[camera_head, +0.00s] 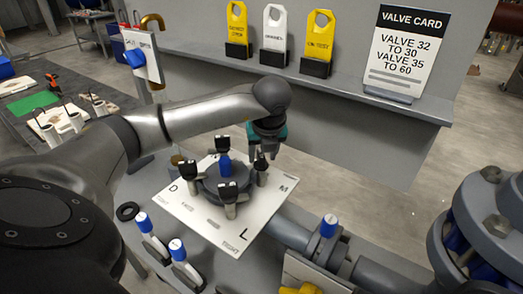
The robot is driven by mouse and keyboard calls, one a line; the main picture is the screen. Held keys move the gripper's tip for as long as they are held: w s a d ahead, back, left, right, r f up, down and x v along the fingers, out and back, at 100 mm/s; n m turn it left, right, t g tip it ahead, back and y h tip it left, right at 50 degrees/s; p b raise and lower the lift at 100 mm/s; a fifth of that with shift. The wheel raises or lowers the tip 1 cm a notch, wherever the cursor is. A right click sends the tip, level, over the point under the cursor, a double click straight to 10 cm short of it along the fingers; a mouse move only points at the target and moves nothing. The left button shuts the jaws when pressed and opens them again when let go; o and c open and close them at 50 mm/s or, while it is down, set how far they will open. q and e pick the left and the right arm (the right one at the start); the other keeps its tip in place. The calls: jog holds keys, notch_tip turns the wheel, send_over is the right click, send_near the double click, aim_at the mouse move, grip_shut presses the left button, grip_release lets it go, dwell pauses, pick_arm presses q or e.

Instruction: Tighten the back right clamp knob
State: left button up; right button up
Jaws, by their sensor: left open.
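The filter press (207,186) is a grey round body on a white lettered plate (200,222), with a blue part (225,163) on top. Black clamp knobs stand around it. The back right clamp knob (261,163) is directly below my left gripper (263,152), which points down and is open. The fingers are at or just above the knob's top; I cannot tell whether they touch it. The back left knob (222,144), front left knob (187,169) and front right knob (228,191) are clear of the gripper. My right gripper is out of view.
Blue-topped valves (177,250) stand at the front left of the bench. A grey pipe with a blue valve (328,226) runs to a large flange (490,225) at right. A grey shelf (300,72) with tags and a valve card (403,52) is behind the press.

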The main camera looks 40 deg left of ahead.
pick_arm(q)
jog(key=shift+w+a, duration=0.5)
jog(key=shift+a, duration=0.1)
jog(key=shift+a+f, duration=0.1)
jog(key=shift+f, duration=0.5)
grip_shut()
